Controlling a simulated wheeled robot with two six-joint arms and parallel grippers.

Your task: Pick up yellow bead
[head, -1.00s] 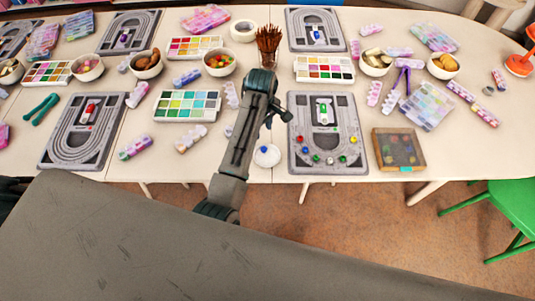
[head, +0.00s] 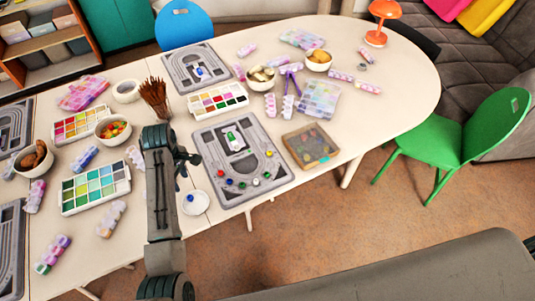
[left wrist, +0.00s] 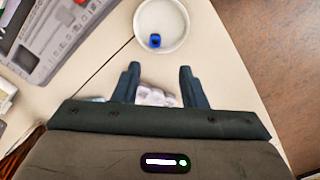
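The yellow bead (head: 266,175) is a small dot near the front right of the grey bead board (head: 278,178). Red (head: 220,173), blue (head: 229,182), green (head: 242,185) and white (head: 255,182) beads sit left of it on the board's front part. My left gripper (head: 182,166) is left of the board, above the table, apart from the yellow bead. In the left wrist view, its two fingers (left wrist: 159,80) are spread with nothing held. That view shows the board's edge (left wrist: 62,52) but not the yellow bead. My right gripper is not in view.
A white dish (head: 195,208) with a blue bead stands between my left arm and the board; it also shows in the left wrist view (left wrist: 174,20). A shallow box (head: 312,146) lies right of the board. A pot of brushes (head: 155,95) stands behind my arm.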

